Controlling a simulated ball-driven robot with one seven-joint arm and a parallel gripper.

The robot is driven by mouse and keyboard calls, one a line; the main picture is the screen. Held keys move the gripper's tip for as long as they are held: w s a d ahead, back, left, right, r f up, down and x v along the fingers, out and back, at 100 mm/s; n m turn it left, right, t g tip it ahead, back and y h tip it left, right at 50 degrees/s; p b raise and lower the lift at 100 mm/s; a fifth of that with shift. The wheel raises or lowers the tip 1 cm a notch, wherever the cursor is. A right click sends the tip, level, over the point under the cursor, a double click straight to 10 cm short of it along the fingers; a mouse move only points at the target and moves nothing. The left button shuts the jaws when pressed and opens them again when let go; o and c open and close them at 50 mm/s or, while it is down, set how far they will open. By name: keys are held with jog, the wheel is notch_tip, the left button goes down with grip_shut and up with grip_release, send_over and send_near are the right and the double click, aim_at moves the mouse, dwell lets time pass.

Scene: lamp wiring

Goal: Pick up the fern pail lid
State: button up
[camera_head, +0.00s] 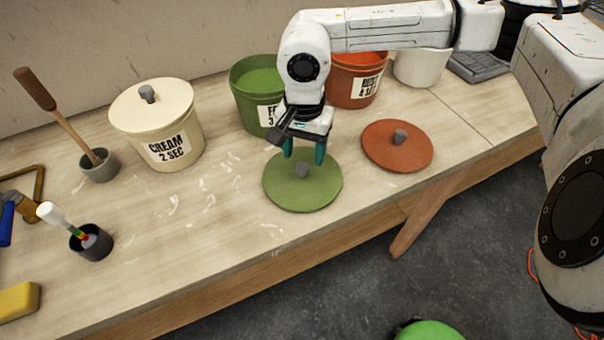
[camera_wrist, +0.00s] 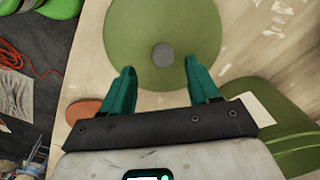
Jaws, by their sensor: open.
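The fern pail lid is a round green disc (camera_head: 296,192) with a grey knob (camera_head: 302,170), lying flat on the bench in front of the green pail. It also shows in the wrist view (camera_wrist: 138,57), with its knob (camera_wrist: 163,55) between and beyond the fingertips. My gripper (camera_head: 305,152) points down above the lid, its teal fingers open and empty near the knob. In the wrist view the gripper (camera_wrist: 158,76) has both fingers spread apart. The green fern pail (camera_head: 248,98) stands open behind the lid, its label partly hidden by my arm.
A rust-red lid (camera_head: 385,146) lies to the right, in front of an open red pail (camera_head: 348,90). A lidded cream pail (camera_head: 160,147) stands left. A white pail (camera_head: 420,68) is at the back right.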

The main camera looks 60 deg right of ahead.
aim_at(302, 166)
jog(key=shift+w+f+p, duration=0.2)
jog(key=shift+f+p, duration=0.35)
jog(key=shift+f, duration=1.75)
jog(key=shift+c, duration=0.3)
grip_shut()
